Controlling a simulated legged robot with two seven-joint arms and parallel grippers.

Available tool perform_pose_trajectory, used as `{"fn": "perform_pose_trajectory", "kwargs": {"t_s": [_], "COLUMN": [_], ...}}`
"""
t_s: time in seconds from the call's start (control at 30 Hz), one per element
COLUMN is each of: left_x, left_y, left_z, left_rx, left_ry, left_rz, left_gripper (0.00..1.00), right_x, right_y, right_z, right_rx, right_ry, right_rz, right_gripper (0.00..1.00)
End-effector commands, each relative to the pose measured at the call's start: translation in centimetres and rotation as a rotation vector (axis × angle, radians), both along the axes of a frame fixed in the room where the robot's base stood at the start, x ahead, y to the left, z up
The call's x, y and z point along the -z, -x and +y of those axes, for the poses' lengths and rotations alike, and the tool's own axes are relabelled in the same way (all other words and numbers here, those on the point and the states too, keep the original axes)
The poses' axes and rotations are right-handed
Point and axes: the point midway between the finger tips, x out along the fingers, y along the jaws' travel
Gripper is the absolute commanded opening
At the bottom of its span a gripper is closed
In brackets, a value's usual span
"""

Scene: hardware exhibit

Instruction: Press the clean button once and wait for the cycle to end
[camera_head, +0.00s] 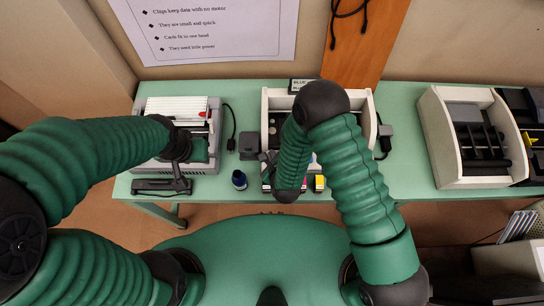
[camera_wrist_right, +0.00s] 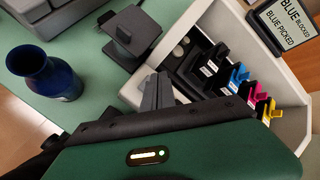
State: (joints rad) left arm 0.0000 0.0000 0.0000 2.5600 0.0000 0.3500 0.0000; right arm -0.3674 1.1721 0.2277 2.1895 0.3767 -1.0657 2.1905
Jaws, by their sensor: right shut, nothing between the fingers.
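An open white printer (camera_head: 367,105) stands at the middle of the table, mostly behind my right arm. In the right wrist view, its white wall (camera_wrist_right: 225,30) surrounds black, cyan (camera_wrist_right: 238,77), magenta (camera_wrist_right: 258,95) and yellow (camera_wrist_right: 270,112) cartridges. A small display (camera_wrist_right: 285,22) on it reads "BLUE BLOCKED" and "BLUE PICKED". I cannot make out a clean button. My right gripper (camera_head: 268,160) is shut and empty, at the printer's left front; its fingers (camera_wrist_right: 158,92) show beside the black parts, contact unclear. My left gripper (camera_head: 160,187) is at the table's front left, its jaws unclear.
A small dark blue bottle (camera_head: 239,180) stands left of the printer near the front edge. A dark grey block (camera_head: 249,145) is behind it. A grey machine (camera_head: 150,155) stands at left, partly behind my left arm.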

Motion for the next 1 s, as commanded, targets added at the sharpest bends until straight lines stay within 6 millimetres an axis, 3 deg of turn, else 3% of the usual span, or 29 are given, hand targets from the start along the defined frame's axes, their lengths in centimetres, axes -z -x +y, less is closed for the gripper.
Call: {"fn": "perform_pose_trajectory", "kwargs": {"t_s": [1.0], "left_x": [0.80], "left_y": [0.00], "left_z": [0.00], "left_rx": [0.000], "left_ry": [0.000], "left_rz": [0.000], "left_gripper": [0.36], "right_x": [0.70], "right_y": [0.08], "right_z": [-0.06], "right_rx": [0.000], "right_ry": [0.000], "right_rz": [0.000], "right_gripper": [0.00]}}
